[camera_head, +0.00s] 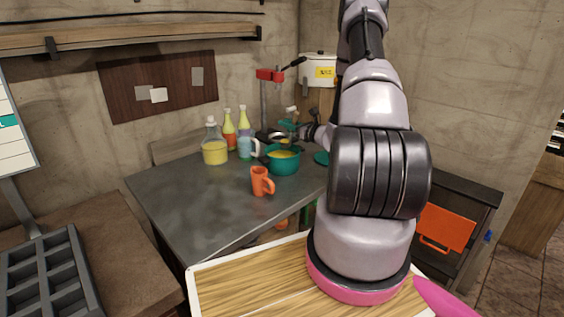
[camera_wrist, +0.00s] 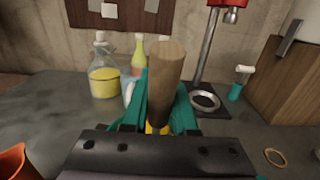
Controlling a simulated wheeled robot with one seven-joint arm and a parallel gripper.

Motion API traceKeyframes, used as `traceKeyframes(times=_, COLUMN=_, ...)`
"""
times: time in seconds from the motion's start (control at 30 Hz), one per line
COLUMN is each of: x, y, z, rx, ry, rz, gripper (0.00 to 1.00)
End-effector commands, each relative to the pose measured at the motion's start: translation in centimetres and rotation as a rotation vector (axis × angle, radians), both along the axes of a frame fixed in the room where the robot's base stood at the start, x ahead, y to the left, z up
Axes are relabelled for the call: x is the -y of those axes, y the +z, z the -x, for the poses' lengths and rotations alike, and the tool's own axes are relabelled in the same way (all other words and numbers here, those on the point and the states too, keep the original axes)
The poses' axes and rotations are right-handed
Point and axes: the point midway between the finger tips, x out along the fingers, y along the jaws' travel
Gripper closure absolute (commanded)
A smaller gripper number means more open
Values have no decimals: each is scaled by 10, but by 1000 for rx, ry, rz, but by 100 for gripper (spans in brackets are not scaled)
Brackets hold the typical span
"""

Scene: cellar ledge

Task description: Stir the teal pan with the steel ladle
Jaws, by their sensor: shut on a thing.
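The teal pan (camera_head: 283,166) stands on the grey worktop with yellow contents inside. My gripper (camera_head: 290,126) is above the pan's back edge, at the end of my arm. In the wrist view, my gripper's teal fingers (camera_wrist: 165,112) are closed around an upright wooden handle (camera_wrist: 167,72), which appears to be the steel ladle's. The handle's top also shows just above the fingers in the head view (camera_head: 292,111). A little yellow shows between the fingers.
An orange mug (camera_head: 261,182) stands in front of the pan. A blue mug (camera_head: 247,148), a yellow-filled flask (camera_head: 215,152) and bottles (camera_head: 229,131) stand to its left. A red-topped stand (camera_head: 264,100) is behind. The worktop's left front is clear.

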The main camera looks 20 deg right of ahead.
Motion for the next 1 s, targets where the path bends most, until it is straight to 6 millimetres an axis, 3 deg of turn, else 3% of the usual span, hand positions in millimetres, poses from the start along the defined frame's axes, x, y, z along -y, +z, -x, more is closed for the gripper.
traceKeyframes(times=0.6, x=0, y=43, z=0, rx=2, ry=0, rz=2, gripper=100)
traceKeyframes(times=1.0, x=0, y=50, z=0, rx=0, ry=0, rz=0, gripper=100)
